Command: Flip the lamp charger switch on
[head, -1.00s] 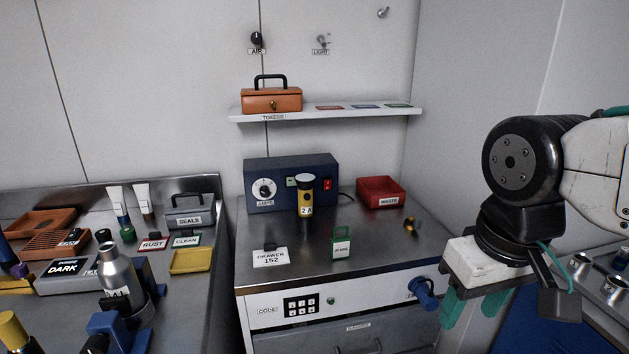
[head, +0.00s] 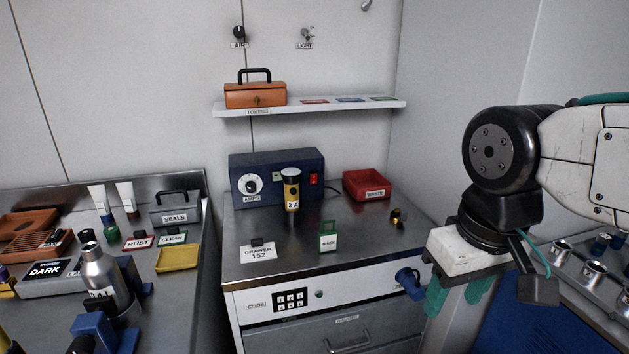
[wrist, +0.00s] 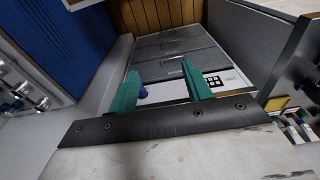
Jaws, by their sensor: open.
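The lamp charger is a dark blue box (head: 262,168) at the back of the metal counter in the head view. Its front has a white AMPS dial (head: 249,184), a small pale green window (head: 276,177) and a red switch (head: 313,179). The switch's position is too small to tell. A yellow and black lamp marked 2 A (head: 291,192) stands upright at the charger's front. My gripper (head: 455,296) is open and empty, to the right of the counter, pointing down and well apart from the charger. In the wrist view its green fingers (wrist: 160,95) are spread, with drawers beyond.
A red WASTE tray (head: 366,187) sits right of the charger. A green-framed tag (head: 328,237) and a DRAWER 152 card (head: 258,252) stand nearer the front. A blue knob (head: 408,280) juts from the cabinet front. A shelf (head: 330,106) hangs above the charger.

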